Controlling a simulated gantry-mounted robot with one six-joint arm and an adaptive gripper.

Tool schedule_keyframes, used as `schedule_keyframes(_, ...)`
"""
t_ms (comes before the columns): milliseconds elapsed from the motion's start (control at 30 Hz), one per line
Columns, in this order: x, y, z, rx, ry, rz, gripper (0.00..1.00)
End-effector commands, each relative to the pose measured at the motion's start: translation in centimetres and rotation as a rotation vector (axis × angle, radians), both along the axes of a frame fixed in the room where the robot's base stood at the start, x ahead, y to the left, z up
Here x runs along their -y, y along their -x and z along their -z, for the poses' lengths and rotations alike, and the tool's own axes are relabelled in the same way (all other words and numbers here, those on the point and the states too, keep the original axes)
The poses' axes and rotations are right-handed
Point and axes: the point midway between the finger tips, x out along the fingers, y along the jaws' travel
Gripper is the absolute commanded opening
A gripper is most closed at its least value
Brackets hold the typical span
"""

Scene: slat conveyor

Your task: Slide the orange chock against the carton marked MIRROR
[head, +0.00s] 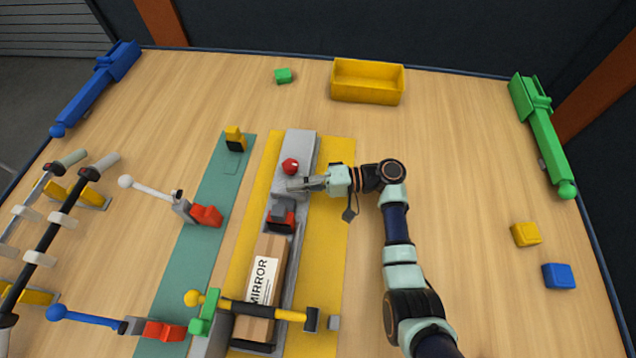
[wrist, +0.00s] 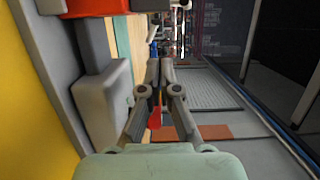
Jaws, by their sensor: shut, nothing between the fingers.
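The carton marked MIRROR (head: 262,284) lies lengthwise in the grey channel in the head view. The orange chock (head: 281,224), with a dark grey block on top, sits in the same channel at the carton's far end. Whether chock and carton touch cannot be told. My gripper (head: 291,185) is shut and empty, pointing left over the grey channel, beyond the chock and apart from it. In the wrist view its fingers (wrist: 160,68) are together. An orange-red part (wrist: 95,8) shows at the upper left there, probably the chock.
A red knob (head: 290,166) on a grey block (head: 300,146) stands just beyond my gripper. Toggle levers stand left on the green strip (head: 205,190). The table right of my arm is mostly clear.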

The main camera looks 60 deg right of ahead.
Motion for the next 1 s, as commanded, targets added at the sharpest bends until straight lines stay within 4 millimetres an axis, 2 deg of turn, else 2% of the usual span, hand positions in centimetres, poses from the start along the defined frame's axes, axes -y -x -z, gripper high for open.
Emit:
schedule_keyframes(33, -0.7, -0.8, 0.2, 0.001, 0.001, -0.003, 0.00)
schedule_keyframes(233, -3.4, 0.5, 0.1, 0.000, 0.000, 0.001, 0.00)
schedule_keyframes(400, -4.2, 0.8, 0.0, 0.001, 0.001, 0.001, 0.00)
schedule_keyframes(700, -4.3, 0.8, -0.1, 0.000, 0.000, 0.001, 0.00)
schedule_keyframes(1000, -8.1, 2.1, -0.4, -0.001, 0.001, -0.001, 0.00)
